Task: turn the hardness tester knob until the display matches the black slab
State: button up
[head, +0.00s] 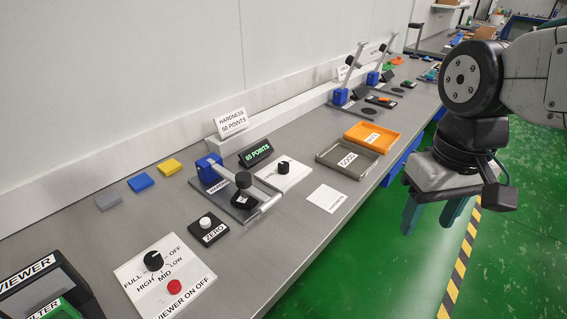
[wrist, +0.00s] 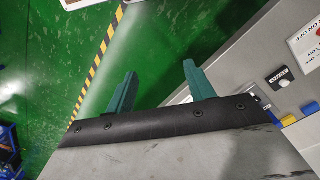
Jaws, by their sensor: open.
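The hardness tester (head: 208,170) has a blue block and a grey lever arm, and stands on the bench in the head view. A black slab (head: 240,203) seems to lie under its lever, partly hidden. The small display (head: 256,153) behind it shows green text that looks like "65 POINTS". A black knob (head: 283,167) sits on a white plate right of the display; its pointer is too small to read. My gripper (head: 427,228) is open and empty, well to the right of the tester, over the floor. Its two teal fingers also show apart in the wrist view (wrist: 159,67).
A sign (head: 231,121) reads "HARDNESS 50 POINTS". A ZERO button (head: 208,230) and a viewer panel (head: 165,273) stand nearer. A grey tray (head: 347,174) and an orange tray (head: 372,150) lie farther along. Grey, blue and yellow blocks lie at the wall. The aisle is clear.

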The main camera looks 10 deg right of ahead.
jog(key=w+a+f+g, duration=0.1)
jog(key=w+a, duration=0.2)
jog(key=w, duration=0.5)
jog(key=w+a+f+g, duration=0.1)
jog(key=w+a, duration=0.2)
jog(key=w, duration=0.5)
jog(key=m+t, duration=0.1)
jog(key=m, duration=0.2)
send_over(283, 164)
jog(key=s+d, duration=0.2)
jog(key=s, duration=0.3)
jog(key=f, duration=0.9)
jog(key=shift+w+a+f, duration=0.25)
jog(key=shift+f, duration=0.1)
jog(key=shift+m+t, duration=0.6)
jog(key=shift+m, duration=0.1)
jog(key=w, duration=0.1)
jog(key=w+a+r, duration=0.1)
jog(key=w, duration=0.1)
jog(key=w+r, duration=0.1)
jog(key=shift+w+a, duration=0.25)
jog(key=shift+w, duration=0.1)
jog(key=shift+s+f, duration=0.1)
jog(key=shift+f, duration=0.05)
notch_tip(283, 164, down, 8)
jog(key=shift+r, duration=0.15)
jog(key=c, duration=1)
